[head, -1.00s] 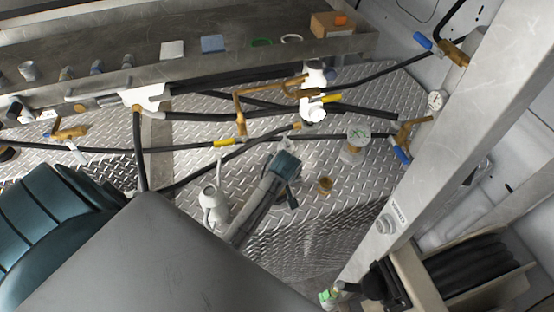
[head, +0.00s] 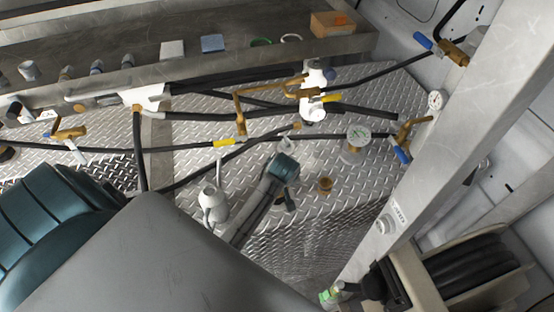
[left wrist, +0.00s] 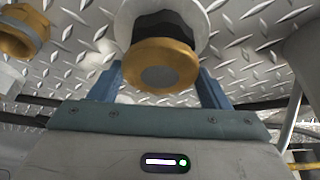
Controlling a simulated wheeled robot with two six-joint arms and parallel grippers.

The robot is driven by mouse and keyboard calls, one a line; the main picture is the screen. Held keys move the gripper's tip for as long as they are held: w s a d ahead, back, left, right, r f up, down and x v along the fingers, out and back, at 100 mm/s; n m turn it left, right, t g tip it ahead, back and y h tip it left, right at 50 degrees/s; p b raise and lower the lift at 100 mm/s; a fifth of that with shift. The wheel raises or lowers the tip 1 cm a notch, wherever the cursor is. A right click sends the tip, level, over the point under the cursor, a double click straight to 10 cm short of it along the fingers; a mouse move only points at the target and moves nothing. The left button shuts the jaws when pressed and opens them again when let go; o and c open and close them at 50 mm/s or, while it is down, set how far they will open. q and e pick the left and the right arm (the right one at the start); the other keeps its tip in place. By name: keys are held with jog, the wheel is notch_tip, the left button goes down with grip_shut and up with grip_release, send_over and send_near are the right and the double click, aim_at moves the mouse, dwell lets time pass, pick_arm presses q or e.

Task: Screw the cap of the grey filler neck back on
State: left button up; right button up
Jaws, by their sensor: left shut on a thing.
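My left gripper (head: 284,167) is low over the diamond-plate deck in the head view, its fingertips mostly hidden there. In the left wrist view my left gripper (left wrist: 160,88) has its two blue fingers on either side of a round brass-coloured cap (left wrist: 160,66) with a grey centre, and is shut on it. The cap sits at the end of a black collar (left wrist: 163,28), in front of a pale grey round flange (left wrist: 196,22). Whether its thread is engaged cannot be told. My right gripper is not in view.
Another brass fitting (left wrist: 24,30) is left of the cap. A small pale can (head: 212,203), a brass piece (head: 326,185) and a gauge-topped cylinder (head: 357,145) surround the gripper. Black hoses (head: 200,148) and valves cross behind. A metal post (head: 450,130) stands at right.

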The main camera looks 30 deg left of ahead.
pick_arm(q)
jog(key=m+t+h, duration=0.1)
jog(key=m, duration=0.2)
jog(key=shift+a+m, duration=0.15)
jog(key=shift+m, duration=0.65)
jog(key=m+h, duration=0.1)
jog(key=m, duration=0.1)
jog(key=m+h, duration=0.1)
jog(key=m, duration=0.1)
jog(key=shift+a+t, duration=0.1)
jog(key=shift+t, duration=0.2)
jog(key=shift+m, duration=0.6)
jog(key=m+h, duration=0.1)
jog(key=m, duration=0.1)
jog(key=shift+a+m, duration=0.1)
jog(key=shift+m, duration=0.3)
jog(key=shift+m+h, duration=0.7)
jog(key=shift+m, duration=0.5)
